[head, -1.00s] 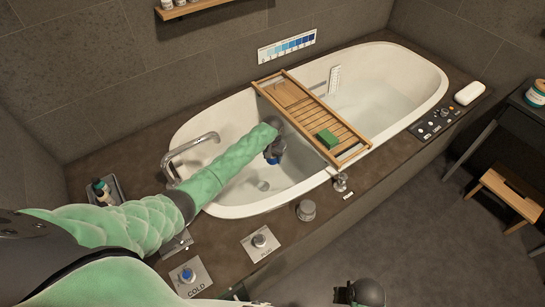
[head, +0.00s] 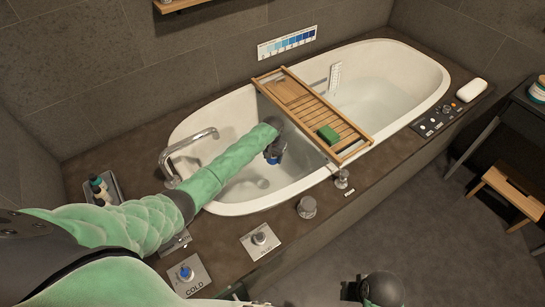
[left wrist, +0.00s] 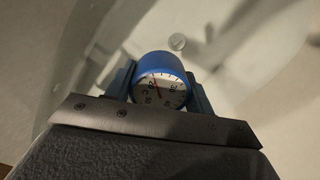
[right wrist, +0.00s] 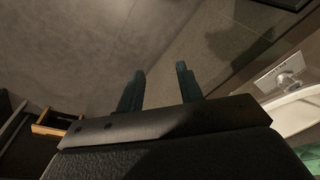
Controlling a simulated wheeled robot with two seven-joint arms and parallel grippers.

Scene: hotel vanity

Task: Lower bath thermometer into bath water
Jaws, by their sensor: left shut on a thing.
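The bath thermometer (left wrist: 161,82) has a blue rim and a white dial with a red needle. My left gripper (left wrist: 160,92) is shut on it, a finger on each side. In the head view my left arm reaches into the near-left end of the bathtub (head: 240,209). The thermometer (head: 272,158) shows there as a small blue patch below my wrist, inside the tub. I cannot tell whether it touches the water. The bath water (head: 375,100) shows clear in the far part. My right gripper (right wrist: 160,88) is open and empty over the floor.
A wooden bath tray (head: 312,112) with a green block (head: 328,133) spans the tub, right of my left arm. A curved faucet (head: 188,142) stands at the left. Knobs line the front ledge. A stool (head: 510,190) stands at the right.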

